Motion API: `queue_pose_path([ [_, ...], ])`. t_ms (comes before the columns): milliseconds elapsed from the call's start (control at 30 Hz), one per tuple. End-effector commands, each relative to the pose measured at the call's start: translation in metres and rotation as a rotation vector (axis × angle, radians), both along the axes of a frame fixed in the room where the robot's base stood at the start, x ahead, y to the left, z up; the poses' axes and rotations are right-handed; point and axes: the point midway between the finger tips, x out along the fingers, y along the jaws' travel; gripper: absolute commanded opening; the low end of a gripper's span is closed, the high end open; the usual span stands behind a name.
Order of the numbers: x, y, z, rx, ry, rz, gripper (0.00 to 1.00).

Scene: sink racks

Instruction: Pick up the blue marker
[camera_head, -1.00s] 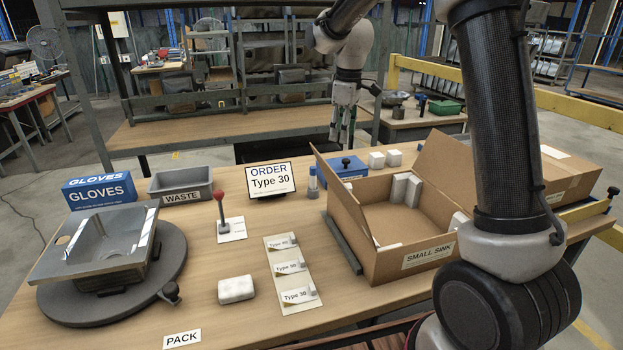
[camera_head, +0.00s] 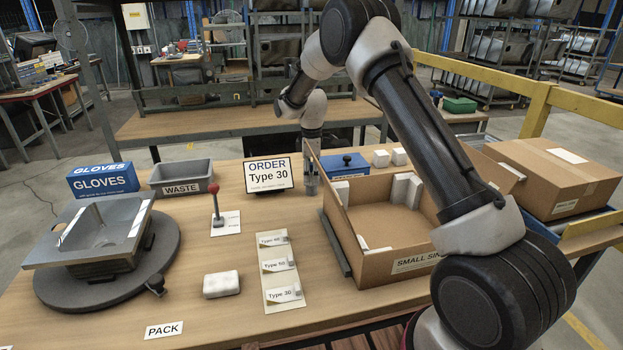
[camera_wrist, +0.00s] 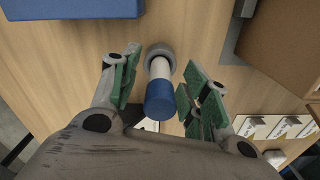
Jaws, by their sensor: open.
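The blue marker (camera_wrist: 160,100) shows in the wrist view with its blue end toward my camera, a white body and a grey ring-like base on the wooden table. My gripper (camera_wrist: 160,80) is open, with a green-padded finger on each side of the marker. I see a gap on both sides, so it is not gripped. In the head view my gripper (camera_head: 311,176) is low beside the order sign and hides most of the marker.
The order sign (camera_head: 269,175) stands just left of my gripper. A blue box (camera_head: 345,164) and the open carton (camera_head: 400,216) are close on the right. A label strip (camera_head: 271,251) lies in front. The grey waste bin (camera_head: 182,178) is farther left.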

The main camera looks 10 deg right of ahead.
Motion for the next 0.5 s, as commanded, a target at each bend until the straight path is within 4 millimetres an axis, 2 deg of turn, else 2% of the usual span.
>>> queue_pose_path([
  [100, 0.0, 0.0, -0.0137, 0.0, 0.001, -0.001, 0.46],
  [300, 0.0001, 0.0, -0.0146, 0.0, 0.0, -0.001, 0.46],
  [500, 0.0001, -0.0001, -0.0144, 0.0, 0.0, -0.001, 0.09],
])
